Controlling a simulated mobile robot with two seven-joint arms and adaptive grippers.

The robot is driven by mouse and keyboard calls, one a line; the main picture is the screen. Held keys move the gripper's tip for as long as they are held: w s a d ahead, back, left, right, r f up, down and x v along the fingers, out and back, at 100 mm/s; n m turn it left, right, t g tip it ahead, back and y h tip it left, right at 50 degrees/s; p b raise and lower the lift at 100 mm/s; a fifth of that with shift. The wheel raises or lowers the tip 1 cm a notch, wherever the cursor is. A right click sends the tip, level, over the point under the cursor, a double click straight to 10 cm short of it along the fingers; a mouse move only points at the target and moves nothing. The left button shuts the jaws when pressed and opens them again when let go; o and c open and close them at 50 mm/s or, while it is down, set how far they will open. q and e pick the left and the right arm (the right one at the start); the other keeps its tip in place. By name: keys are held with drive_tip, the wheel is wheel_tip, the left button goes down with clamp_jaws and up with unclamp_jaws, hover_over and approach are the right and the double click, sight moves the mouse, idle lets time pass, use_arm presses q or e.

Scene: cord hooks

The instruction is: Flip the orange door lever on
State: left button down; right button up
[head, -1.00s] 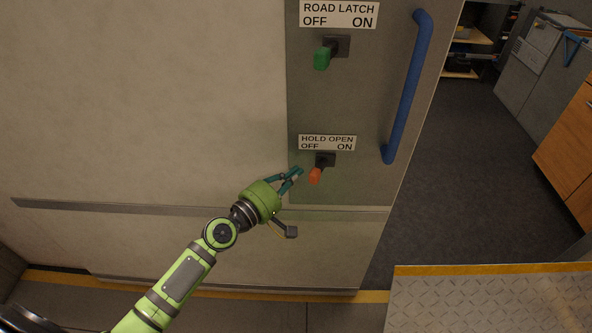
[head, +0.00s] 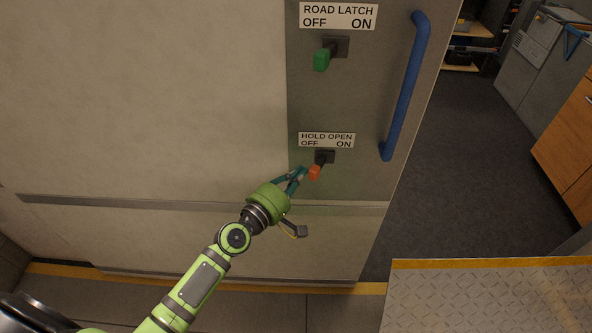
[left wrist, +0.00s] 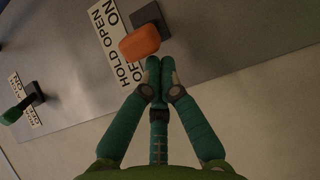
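The orange lever (head: 315,172) sits on a dark mount under the HOLD OPEN label (head: 326,139) on the grey door panel. Its handle points down and to the left, on the OFF side. My left gripper (head: 298,172) is just left of the orange handle in the head view. In the left wrist view the gripper's (left wrist: 159,62) teal fingertips are together with nothing seen between them. The orange handle (left wrist: 140,42) is just beyond the tips there; whether they touch it I cannot tell. My right gripper is not in view.
A green lever (head: 322,59) is higher on the panel under the ROAD LATCH label (head: 338,15). A blue vertical handle (head: 406,86) is at the door's right edge. Right of the door is an open passage with dark floor (head: 460,160). A metal ramp plate (head: 485,300) lies at lower right.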

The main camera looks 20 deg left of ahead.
sight(315, 180)
use_arm(q)
drive_tip(key=d+n+y+p, duration=0.1)
drive_tip(key=y, duration=0.1)
drive_tip(key=d+n+y+p, duration=0.1)
drive_tip(key=y+p, duration=0.1)
drive_tip(key=s+d+n+t+y+p, duration=0.1)
drive_tip(key=n+y+p, duration=0.1)
drive_tip(key=shift+r, duration=0.1)
drive_tip(key=shift+s+d, duration=0.15)
drive_tip(key=shift+d, duration=0.6)
drive_tip(key=shift+a, duration=0.1)
